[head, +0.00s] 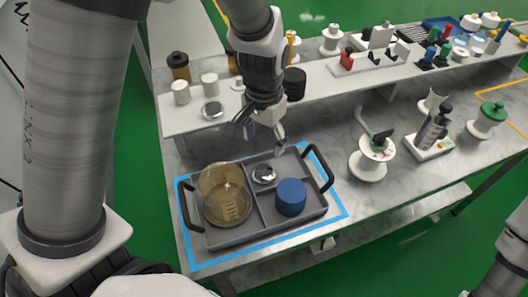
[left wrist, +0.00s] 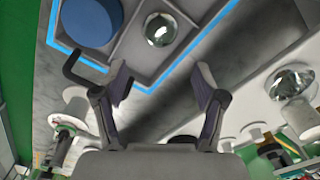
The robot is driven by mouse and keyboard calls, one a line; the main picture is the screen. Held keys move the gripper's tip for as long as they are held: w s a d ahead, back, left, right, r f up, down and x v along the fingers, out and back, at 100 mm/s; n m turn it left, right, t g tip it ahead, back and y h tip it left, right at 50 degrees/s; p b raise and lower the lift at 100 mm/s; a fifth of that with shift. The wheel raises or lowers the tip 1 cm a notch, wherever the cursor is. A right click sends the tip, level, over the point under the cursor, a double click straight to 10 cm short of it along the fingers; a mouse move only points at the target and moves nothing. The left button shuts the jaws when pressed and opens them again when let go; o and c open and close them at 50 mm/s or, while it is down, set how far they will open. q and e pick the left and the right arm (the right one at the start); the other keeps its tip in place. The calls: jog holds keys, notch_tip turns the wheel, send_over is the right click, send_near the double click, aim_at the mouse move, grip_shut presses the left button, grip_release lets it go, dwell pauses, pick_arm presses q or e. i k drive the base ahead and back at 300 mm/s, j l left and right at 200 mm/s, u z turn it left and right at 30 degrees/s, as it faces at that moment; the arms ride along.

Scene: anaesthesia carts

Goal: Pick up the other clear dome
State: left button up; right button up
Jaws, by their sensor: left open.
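A small clear, shiny dome (head: 212,109) sits on the raised shelf at the left, near white jars. It also shows at the right of the left wrist view (left wrist: 292,82). Another small clear dome (head: 264,174) lies in a compartment of the grey tray (head: 262,232), and it shows at the top of the left wrist view (left wrist: 160,29). My left gripper (head: 264,138) is open and empty, above the table between the tray and the shelf, apart from both domes. It shows in the left wrist view with its fingers spread (left wrist: 162,84). My right gripper does not show.
A white spool-like stand (head: 368,160) is right of the tray. White jars (head: 181,93) and a dark jar (head: 294,84) crowd the shelf.

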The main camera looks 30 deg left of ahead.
aim_at(212, 110)
jog(key=k+l, duration=0.65)
jog(key=k, duration=0.25)
